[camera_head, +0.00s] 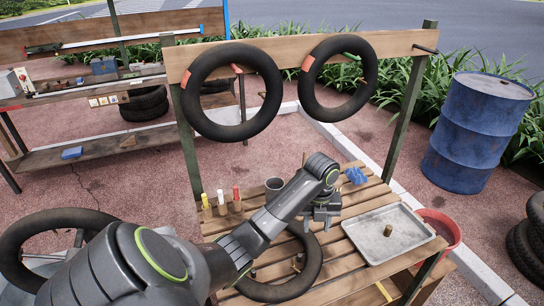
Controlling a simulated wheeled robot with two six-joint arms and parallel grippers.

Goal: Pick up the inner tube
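A black inner tube (314,262) lies flat on the slatted wooden table (345,262), partly hidden behind my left arm. My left gripper (319,224) points down just above the tube's far right edge. Its two fingers look apart, with nothing visible between them. Whether they touch the tube is hard to tell. Two more black tubes with orange patches hang from the wooden board above, one on the left (190,95) and one on the right (308,85). Another black ring (20,235) is at the far left. My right gripper is not in view.
On the table are a metal tray (365,240) holding a small brown cylinder, a grey cup (274,188), several small bottles (221,203) and a blue cloth-like item (356,176). A red bucket (443,225) and blue barrel (475,135) stand to the right.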

